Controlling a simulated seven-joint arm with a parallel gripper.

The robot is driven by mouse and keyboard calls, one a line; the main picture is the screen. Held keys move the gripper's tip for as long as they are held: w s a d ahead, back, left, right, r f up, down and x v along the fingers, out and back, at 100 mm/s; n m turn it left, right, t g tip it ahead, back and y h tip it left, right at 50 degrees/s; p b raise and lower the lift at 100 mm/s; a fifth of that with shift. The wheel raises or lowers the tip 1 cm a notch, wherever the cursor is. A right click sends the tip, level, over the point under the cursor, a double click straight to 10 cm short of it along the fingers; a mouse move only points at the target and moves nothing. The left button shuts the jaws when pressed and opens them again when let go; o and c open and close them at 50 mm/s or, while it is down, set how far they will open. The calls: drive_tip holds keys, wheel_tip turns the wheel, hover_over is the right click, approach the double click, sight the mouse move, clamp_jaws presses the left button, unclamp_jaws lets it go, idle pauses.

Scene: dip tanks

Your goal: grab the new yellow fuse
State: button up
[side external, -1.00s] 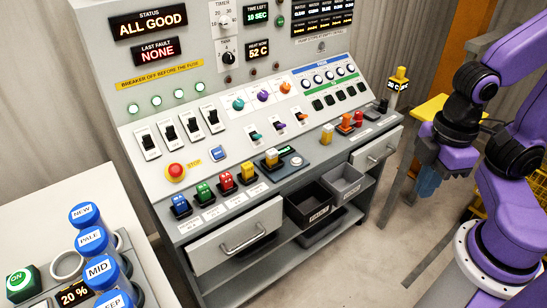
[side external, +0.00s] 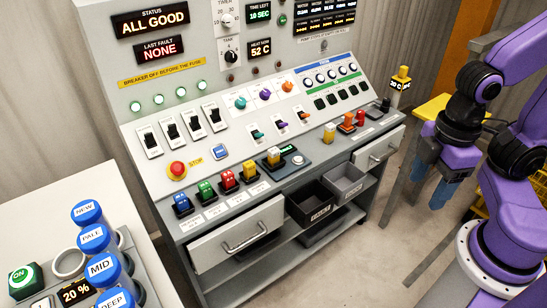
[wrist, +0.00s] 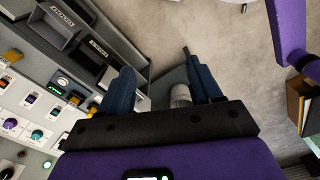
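My gripper (side external: 440,178) hangs in the air right of the console, fingers pointing down, apart and empty. Its two blue fingers (wrist: 162,85) stand wide apart in the wrist view. Several yellow-topped fuses show in the side view. One yellow fuse (side external: 250,173) ends the front row beside a red fuse (side external: 229,181), a green fuse (side external: 206,190) and a blue fuse (side external: 182,204). A yellow-and-white fuse (side external: 273,157) stands in a dark holder, and another yellow-and-white one (side external: 329,134) is farther right. I cannot tell which is new. My gripper is away from all of them.
A yellow-topped post (side external: 401,80) with a display stands at the console's right end. Blue-capped jars (side external: 93,239) stand at the lower left. The floor below my gripper looks partly clear.

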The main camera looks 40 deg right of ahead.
drive_tip(key=w+a+f+m+y, duration=0.2)
drive_tip(key=w+a+f+m, duration=0.1)
drive_tip(key=w+a+f, duration=0.4)
drive_tip(key=m+t+h, duration=0.2)
drive_tip(key=m+t, duration=0.8)
drive_tip(key=t, duration=0.3)
approach(276, 154)
drive_tip(key=x, duration=0.6)
drive_tip(key=shift+a+f, duration=0.1)
drive_tip(key=shift+a, duration=0.1)
drive_tip(key=shift+d+x, duration=0.15)
drive_tip(key=shift+x, duration=1.2)
drive_tip(key=shift+d+x, duration=0.1)
drive_tip(key=shift+x, duration=1.25)
drive_tip(key=shift+c, duration=0.3)
